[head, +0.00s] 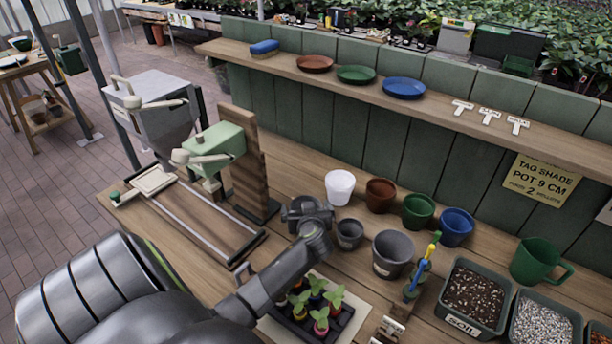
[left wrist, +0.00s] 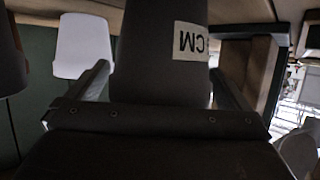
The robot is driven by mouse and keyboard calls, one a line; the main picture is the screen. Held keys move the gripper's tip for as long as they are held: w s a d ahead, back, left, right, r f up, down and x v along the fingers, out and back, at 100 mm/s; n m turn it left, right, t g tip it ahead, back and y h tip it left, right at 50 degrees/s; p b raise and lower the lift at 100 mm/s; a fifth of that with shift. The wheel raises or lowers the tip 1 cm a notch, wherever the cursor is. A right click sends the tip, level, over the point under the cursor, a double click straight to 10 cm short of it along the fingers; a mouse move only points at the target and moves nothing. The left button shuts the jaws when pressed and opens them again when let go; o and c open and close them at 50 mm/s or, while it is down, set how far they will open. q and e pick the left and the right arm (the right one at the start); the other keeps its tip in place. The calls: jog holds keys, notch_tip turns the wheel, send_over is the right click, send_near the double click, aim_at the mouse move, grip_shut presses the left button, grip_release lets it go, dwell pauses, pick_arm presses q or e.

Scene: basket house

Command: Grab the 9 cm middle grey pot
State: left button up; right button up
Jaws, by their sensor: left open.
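Three grey pots stand in the middle of the bench in the head view. The middle grey pot (head: 296,207) is mostly hidden behind my left gripper (head: 310,222). A smaller grey pot (head: 350,234) and a larger grey pot (head: 393,254) stand to its right. In the left wrist view a dark grey pot (left wrist: 155,45) with a white label partly reading "CM" lies between the two fingers of my left gripper (left wrist: 160,88). The fingers are open, one on each side, and seem apart from the pot. My right gripper is not in view.
White (head: 340,187), terracotta (head: 381,195), green (head: 418,210) and blue (head: 457,227) pots stand behind. A seedling tray (head: 343,322) lies below the arm. A green press (head: 218,140) stands left; a soil bin (head: 455,319) stands right.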

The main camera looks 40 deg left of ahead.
pick_arm(q)
jog(key=shift+c, duration=0.4)
jog(key=c, duration=0.8)
